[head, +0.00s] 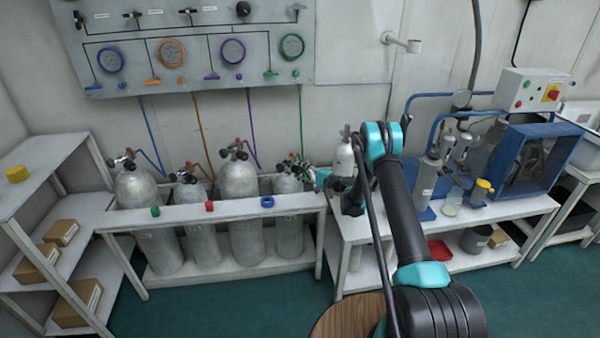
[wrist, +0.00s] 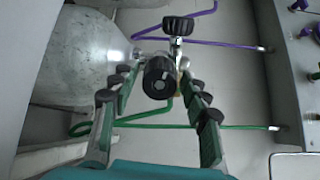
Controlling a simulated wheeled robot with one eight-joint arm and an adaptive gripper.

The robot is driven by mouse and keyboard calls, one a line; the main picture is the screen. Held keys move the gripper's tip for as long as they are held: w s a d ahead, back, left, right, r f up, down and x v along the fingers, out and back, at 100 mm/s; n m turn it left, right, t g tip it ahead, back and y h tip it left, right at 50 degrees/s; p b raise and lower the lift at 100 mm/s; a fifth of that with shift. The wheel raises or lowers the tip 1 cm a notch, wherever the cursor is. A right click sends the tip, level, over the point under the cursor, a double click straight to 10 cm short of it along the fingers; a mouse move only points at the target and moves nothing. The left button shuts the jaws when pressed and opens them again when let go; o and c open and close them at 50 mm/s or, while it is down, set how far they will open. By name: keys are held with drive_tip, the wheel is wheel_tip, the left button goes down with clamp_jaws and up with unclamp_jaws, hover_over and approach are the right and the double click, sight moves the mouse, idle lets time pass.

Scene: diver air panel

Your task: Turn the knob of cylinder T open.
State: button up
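My gripper (head: 306,171) is at the valve of the rightmost cylinder (head: 289,229) in the rack in the head view. In the wrist view my gripper (wrist: 157,82) has its two fingers apart, with a round black knob (wrist: 159,78) between their tips. Small gaps show on both sides of the knob, so the grip does not look closed. A second black knob (wrist: 178,26) stands beyond it. The pale cylinder body (wrist: 82,58) is at the left, and a green hose (wrist: 225,127) runs behind the fingers. I cannot read a T on any cylinder.
Other cylinders (head: 240,180) stand to the left in the white rack (head: 215,212). The gauge panel (head: 190,50) hangs above. A white table (head: 480,213) on the right carries a blue-framed machine (head: 530,155). A shelf (head: 42,165) with boxes is at far left.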

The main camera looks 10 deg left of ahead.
drive_tip(key=shift+o, duration=0.5)
drive_tip(key=v, duration=1.2)
drive_tip(key=shift+w, duration=0.1)
drive_tip(key=shift+o, duration=0.3)
idle(0.6)
